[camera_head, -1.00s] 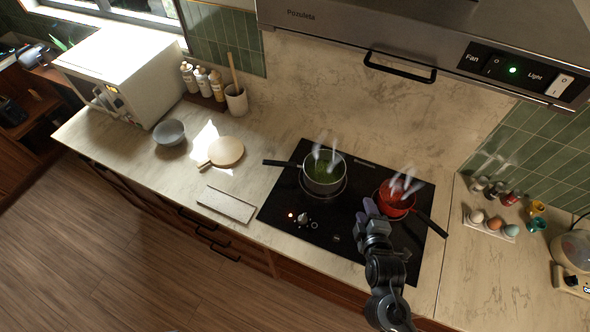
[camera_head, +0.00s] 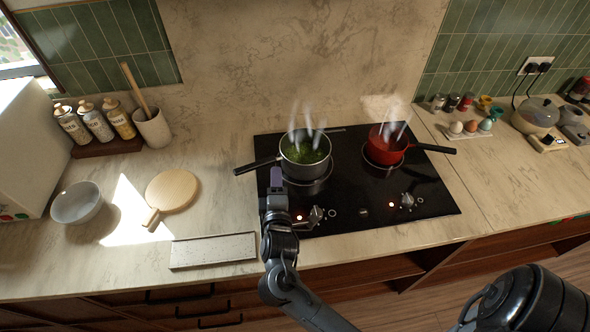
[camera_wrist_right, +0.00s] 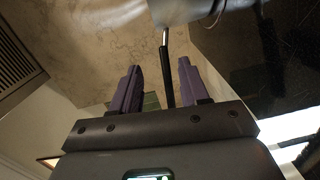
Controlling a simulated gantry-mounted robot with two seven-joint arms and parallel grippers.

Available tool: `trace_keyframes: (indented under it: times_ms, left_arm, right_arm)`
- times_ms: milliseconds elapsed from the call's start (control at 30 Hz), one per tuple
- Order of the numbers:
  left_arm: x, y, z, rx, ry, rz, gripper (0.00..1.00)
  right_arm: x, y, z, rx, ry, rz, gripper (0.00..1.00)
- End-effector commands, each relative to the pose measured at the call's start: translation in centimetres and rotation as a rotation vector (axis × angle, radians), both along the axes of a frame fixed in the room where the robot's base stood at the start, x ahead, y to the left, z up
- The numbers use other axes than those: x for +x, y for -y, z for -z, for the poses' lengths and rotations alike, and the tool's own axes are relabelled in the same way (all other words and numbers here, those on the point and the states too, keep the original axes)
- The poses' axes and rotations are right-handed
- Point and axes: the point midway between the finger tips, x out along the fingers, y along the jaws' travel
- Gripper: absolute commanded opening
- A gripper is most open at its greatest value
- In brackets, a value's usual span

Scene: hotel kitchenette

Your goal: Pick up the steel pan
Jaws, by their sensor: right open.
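The steel pan (camera_head: 305,172) stands on the left part of the black hob, with green food steaming in it. Its black handle (camera_head: 256,166) points left. My right gripper (camera_head: 277,180) is just in front of the handle, left of the pan body. In the right wrist view the purple fingers (camera_wrist_right: 160,88) are open. The black handle (camera_wrist_right: 168,65) shows in the gap between them, with no visible contact. The pan body (camera_wrist_right: 190,10) is at the top edge there. My left gripper is not in view.
A red pan (camera_head: 386,151) steams on the right of the hob (camera_head: 350,215), its handle pointing right. A round wooden board (camera_head: 172,190), a grey bowl (camera_head: 77,203) and a flat rectangular slab (camera_head: 213,250) lie to the left. An egg tray (camera_head: 468,135) stands at right.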

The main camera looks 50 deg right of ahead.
Motion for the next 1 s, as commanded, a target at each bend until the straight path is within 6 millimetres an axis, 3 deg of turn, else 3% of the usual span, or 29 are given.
trace_keyframes:
  times_ms: [100,400,667,1000]
  left_arm:
    - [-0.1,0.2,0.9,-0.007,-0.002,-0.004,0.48]
    - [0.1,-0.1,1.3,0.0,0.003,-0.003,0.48]
    - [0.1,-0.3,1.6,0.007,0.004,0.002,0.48]
    - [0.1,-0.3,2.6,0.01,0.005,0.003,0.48]
  right_arm:
    - [0.9,0.4,0.2,0.0,0.013,0.0,0.45]
    - [3.8,3.0,0.2,-0.001,0.016,0.0,0.45]
    - [4.9,3.9,0.4,0.001,0.015,-0.001,0.45]
    - [8.2,6.1,0.9,0.0,0.016,0.0,0.45]
